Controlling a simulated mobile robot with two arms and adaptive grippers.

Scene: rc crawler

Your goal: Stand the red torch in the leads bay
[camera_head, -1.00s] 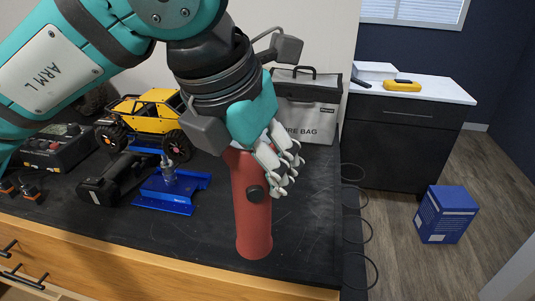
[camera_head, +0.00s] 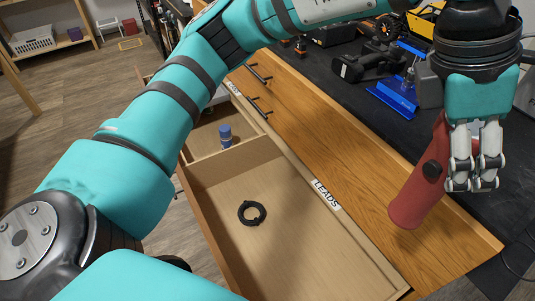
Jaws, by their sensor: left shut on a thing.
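The red torch (camera_head: 414,197) is in my left gripper (camera_head: 474,160), which is shut on its upper part. The torch is tilted, its lower end toward the lower left, over the wooden front edge of the bench. The leads bay (camera_head: 290,233) is the drawer compartment beside the "LEADS" label (camera_head: 326,194). It is open and holds a coiled black lead (camera_head: 252,213) on its floor. The rest of the bay floor is clear. My right gripper is not in view.
A neighbouring drawer compartment holds a blue-capped container (camera_head: 225,136), behind a wooden divider (camera_head: 236,162). On the black bench top are a blue stand (camera_head: 396,95), a black power tool (camera_head: 362,64) and a yellow crawler (camera_head: 421,24).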

